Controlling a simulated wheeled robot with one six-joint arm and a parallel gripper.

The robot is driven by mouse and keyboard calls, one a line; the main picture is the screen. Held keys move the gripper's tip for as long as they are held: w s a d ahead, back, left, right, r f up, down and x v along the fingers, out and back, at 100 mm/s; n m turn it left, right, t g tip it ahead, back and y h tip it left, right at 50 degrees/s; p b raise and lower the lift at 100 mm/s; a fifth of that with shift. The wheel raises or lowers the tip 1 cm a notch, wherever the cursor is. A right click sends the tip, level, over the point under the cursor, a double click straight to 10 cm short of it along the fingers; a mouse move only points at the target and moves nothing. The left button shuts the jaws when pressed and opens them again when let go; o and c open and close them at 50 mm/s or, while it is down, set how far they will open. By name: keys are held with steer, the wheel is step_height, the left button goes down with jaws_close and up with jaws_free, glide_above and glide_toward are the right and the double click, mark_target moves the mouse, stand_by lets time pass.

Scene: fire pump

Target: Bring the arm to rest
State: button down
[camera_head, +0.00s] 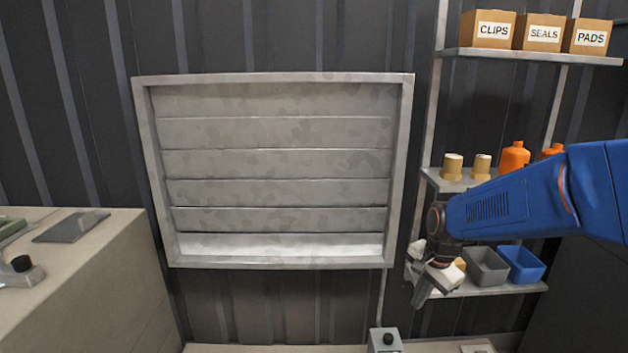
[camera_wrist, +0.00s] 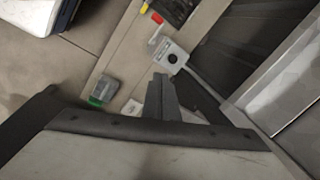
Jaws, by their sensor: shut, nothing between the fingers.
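My blue arm (camera_head: 530,195) reaches in from the right in the head view, in front of the shelf unit. My gripper (camera_head: 421,296) hangs at its end, pointing down and a little left, in front of the lower shelf's left end. In the wrist view my gripper (camera_wrist: 161,82) shows its two dark fingers together with nothing between them. It touches nothing that I can see. Below it in the wrist view is a bench top (camera_wrist: 117,62).
A grey box with a black knob (camera_head: 384,340) stands below my gripper; it also shows in the wrist view (camera_wrist: 171,56). Shelves hold cartons (camera_head: 541,33), orange bottles (camera_head: 514,157), a grey bin (camera_head: 486,266) and a blue bin (camera_head: 522,264). A louvred panel (camera_head: 275,160) fills the wall at centre.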

steer(key=s+r+n+t, duration=0.1)
steer(key=s+n, duration=0.3)
steer(key=s, duration=0.4)
steer(key=s+d+r+n, duration=0.1)
steer(key=s+r+n, duration=0.3)
steer(key=s, duration=0.4)
steer(key=s+d+r+n+t, duration=0.1)
steer(key=s+r+n, duration=0.1)
steer(key=s+n, duration=0.2)
steer(key=shift+s+r+t+h, duration=0.3)
steer(key=shift+s+h, duration=0.1)
steer(key=shift+s, duration=1.5)
steer(key=shift+a, duration=0.2)
